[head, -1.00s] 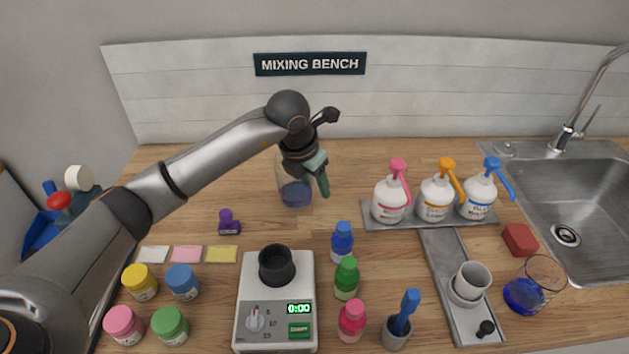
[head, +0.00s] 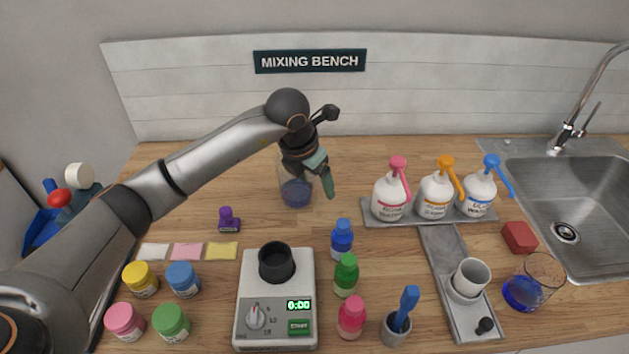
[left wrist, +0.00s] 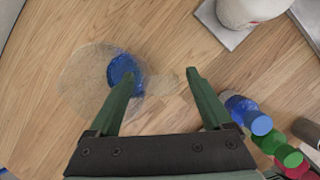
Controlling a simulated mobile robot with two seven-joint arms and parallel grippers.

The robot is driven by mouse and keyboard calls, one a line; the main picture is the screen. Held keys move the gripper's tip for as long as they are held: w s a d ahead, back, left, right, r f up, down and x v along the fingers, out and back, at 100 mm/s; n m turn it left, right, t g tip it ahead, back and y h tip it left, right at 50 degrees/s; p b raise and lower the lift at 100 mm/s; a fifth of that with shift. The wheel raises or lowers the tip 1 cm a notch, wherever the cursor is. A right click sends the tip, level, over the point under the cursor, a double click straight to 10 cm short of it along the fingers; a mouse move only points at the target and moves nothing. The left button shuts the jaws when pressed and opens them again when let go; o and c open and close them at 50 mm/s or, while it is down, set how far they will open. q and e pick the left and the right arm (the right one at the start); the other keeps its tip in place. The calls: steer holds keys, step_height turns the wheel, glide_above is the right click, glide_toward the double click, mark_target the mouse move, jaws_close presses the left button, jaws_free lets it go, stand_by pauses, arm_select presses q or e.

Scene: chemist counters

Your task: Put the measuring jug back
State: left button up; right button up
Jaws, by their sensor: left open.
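A clear measuring jug (head: 296,192) with blue liquid in its bottom stands at the back of the wooden counter, left of the pump bottles. My left gripper (head: 322,174) is open in front of and above its right side, hiding part of it. In the left wrist view the jug (left wrist: 86,82) is seen from above, with its handle (left wrist: 164,82) showing between the two spread fingers of my gripper (left wrist: 160,82). I cannot tell how far the fingertips are from the handle. My right gripper is not in view.
A tray (head: 371,215) of pump bottles stands right of the jug. A purple-capped bottle (head: 229,222) and a scale (head: 246,282) are nearer. Another glass with blue liquid (head: 524,292) is near the sink (head: 600,235). Bare counter lies left of the jug.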

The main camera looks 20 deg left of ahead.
arm_select(q)
steer(key=v, duration=1.1)
steer(key=shift+r+b, duration=0.35)
